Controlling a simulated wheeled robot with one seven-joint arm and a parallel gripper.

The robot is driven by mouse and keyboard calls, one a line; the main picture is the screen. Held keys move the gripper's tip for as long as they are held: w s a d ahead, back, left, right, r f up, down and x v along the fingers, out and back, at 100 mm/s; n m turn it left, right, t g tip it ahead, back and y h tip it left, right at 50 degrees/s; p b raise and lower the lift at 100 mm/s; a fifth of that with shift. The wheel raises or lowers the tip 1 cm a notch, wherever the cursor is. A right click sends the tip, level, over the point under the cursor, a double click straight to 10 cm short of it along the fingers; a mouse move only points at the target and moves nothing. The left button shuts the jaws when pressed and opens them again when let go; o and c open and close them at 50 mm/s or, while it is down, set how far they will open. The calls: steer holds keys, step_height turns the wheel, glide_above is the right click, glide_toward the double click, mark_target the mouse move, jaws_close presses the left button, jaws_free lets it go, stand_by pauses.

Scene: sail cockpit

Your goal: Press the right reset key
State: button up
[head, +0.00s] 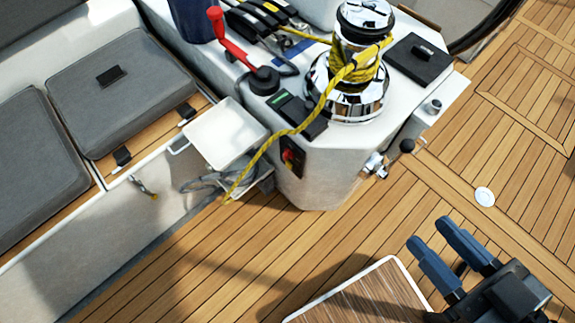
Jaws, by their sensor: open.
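My gripper (429,232) is at the lower right, with its two blue fingers apart and nothing between them. It is over the teak deck, well to the right of and nearer than the white console (330,175). A small black panel with a green display (294,110) lies on the console's top, left of the chrome winch. A yellow rope passes close to this panel. A dark plate with a red switch (291,158) is on the console's front face. I cannot make out separate reset keys in this view.
A chrome winch (345,95) wound with yellow rope (290,131) stands on the console. A red-handled lever (217,25) is left of it. A white open lid (225,131) juts out below. A wood-topped table (365,300) is left of my gripper.

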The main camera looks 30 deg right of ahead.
jaws_close()
stand_by(1.2)
